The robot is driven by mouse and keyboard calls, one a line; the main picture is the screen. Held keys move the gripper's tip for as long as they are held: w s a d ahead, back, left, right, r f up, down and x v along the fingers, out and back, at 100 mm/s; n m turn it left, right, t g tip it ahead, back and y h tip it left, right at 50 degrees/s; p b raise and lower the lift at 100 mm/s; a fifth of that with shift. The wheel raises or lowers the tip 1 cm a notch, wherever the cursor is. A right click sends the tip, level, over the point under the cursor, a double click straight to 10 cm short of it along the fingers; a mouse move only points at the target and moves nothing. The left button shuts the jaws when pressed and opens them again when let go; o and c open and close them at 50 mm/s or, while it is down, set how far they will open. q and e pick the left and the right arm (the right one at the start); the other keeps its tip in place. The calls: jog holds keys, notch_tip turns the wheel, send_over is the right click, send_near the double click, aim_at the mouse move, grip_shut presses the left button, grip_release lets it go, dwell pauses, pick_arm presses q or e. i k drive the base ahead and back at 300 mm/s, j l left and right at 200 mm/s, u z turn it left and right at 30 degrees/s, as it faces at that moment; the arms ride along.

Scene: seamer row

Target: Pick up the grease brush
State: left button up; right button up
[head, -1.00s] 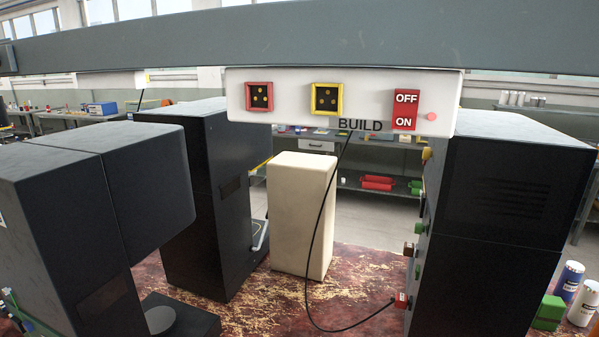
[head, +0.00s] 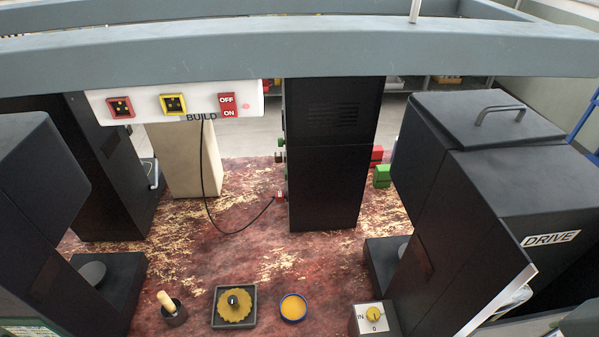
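Neither of my grippers shows in the head view.
Right of the cup are a dark square tray (head: 216,322) with a yellow toothed disc (head: 234,312), a blue-rimmed dish (head: 293,307) and a knob box (head: 374,318). Dark machines flank both sides. A grey beam (head: 300,52) crosses above; a black cable hangs behind.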

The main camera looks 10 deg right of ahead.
aim_at(162, 296)
jog(key=k+z, duration=0.25)
jog(key=i+u, duration=0.1)
jog(key=u, duration=1)
jog(key=j+z, duration=0.1)
jog(key=i, duration=0.75)
jog(key=i+j+z, duration=0.1)
jog(key=j+z, duration=0.25)
